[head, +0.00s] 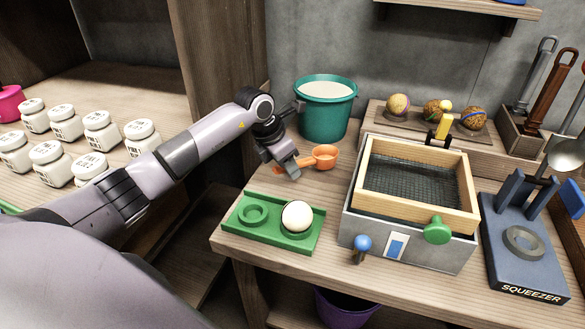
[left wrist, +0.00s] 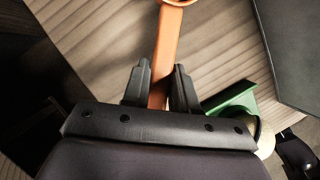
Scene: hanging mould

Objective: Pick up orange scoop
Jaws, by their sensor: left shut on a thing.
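The orange scoop (head: 322,157) is near the back left part of the wooden table, just in front of the teal bucket. My left gripper (head: 291,168) is shut on its handle, with the bowl pointing right. In the left wrist view the orange handle (left wrist: 165,55) runs up from between the two dark fingers (left wrist: 159,88). Part of the bowl shows at the top edge of that view. I cannot tell whether the scoop touches the table.
A teal bucket (head: 325,117) stands behind the scoop. A green tray (head: 258,239) with a white ball (head: 297,216) lies in front. A wood-framed mesh box (head: 405,254) and a blue squeezer (head: 521,262) stand to the right. Several white jars (head: 102,130) stand on the left shelf.

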